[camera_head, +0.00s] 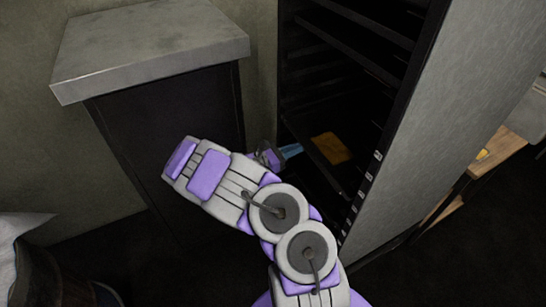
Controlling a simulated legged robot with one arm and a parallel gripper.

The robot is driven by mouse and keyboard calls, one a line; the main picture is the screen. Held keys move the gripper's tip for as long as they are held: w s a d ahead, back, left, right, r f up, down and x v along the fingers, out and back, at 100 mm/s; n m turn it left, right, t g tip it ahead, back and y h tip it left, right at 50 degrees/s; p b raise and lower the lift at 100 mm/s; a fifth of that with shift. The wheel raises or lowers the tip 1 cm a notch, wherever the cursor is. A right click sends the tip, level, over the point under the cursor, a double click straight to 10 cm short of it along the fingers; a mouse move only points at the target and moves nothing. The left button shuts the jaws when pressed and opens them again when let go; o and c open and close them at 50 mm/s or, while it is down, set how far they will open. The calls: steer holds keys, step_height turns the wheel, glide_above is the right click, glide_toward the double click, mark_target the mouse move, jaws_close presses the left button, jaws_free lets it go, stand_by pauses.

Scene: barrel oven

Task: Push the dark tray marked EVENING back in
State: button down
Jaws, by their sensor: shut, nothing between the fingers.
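A tall dark cabinet (432,50) stands open, with several dark trays or shelves inside. A low dark tray (325,172) shows its front edge inside the opening, and a flat orange-brown piece (331,147) appears to lie on it. I cannot read the word EVENING anywhere, so I cannot tell for sure which tray is marked. My gripper (291,151) is shut and empty, at the left side of the opening near that low tray's front edge. I cannot tell whether its bluish fingertips touch the tray. My arm hides part of the floor and the cabinet's lower front.
A dark counter with a grey top (150,45) stands left of the cabinet. Small pale labels (368,177) run down the cabinet's right post. A wooden table (485,165) is at far right, and a barrel-like thing (55,280) at lower left.

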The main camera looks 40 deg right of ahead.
steer(key=shift+x, duration=1.15)
steer(key=shift+d, duration=0.15)
steer(key=p+v, duration=0.3)
steer(key=v, duration=1)
steer(key=shift+a, duration=0.3)
